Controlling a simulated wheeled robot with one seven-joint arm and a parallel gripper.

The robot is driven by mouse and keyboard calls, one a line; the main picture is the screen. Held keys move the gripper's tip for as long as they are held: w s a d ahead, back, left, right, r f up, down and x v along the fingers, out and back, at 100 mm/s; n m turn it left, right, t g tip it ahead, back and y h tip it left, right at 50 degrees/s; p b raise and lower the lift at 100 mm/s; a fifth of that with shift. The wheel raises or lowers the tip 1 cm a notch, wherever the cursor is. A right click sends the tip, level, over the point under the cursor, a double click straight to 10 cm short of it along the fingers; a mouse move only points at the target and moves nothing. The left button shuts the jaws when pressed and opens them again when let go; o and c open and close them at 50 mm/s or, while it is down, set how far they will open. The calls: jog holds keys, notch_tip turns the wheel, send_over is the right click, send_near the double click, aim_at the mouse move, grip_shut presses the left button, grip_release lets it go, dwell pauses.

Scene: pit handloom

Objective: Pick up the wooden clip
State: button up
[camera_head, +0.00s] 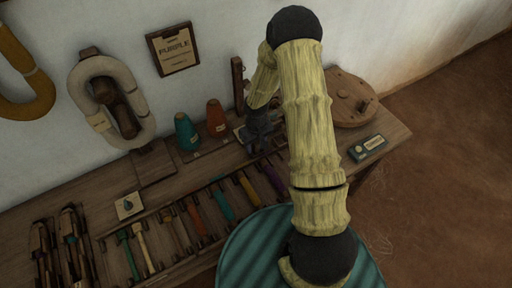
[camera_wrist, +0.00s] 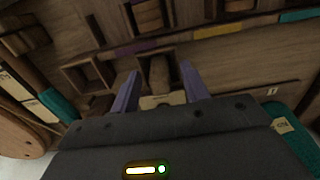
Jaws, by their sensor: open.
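My gripper (camera_head: 262,138) is at the back of the wooden bench, low over it and partly hidden behind my arm. In the wrist view, its two purple fingers (camera_wrist: 159,70) are spread apart and open. A small pale wooden piece (camera_wrist: 161,101), which may be the wooden clip, shows between the fingers near their base. A rounded brown wooden part (camera_wrist: 159,75) lies just beyond it, also between the fingers. I cannot tell whether either finger touches them. In the head view, I cannot make out the clip; my arm and gripper cover that spot.
Green and orange cones (camera_head: 187,132) stand left of my gripper. A round wooden disc (camera_head: 350,98) and a small blue box (camera_head: 367,147) lie to the right. A slotted rack (camera_head: 185,222) of coloured tools runs along the front. A dark upright post (camera_head: 238,78) stands close behind my gripper.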

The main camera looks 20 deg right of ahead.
aim_at(256, 143)
jog(key=shift+c, duration=0.4)
grip_shut()
notch_tip(256, 143, up, 10)
jog(key=shift+r+p, duration=0.1)
jog(key=shift+p, duration=0.2)
dwell(0.6)
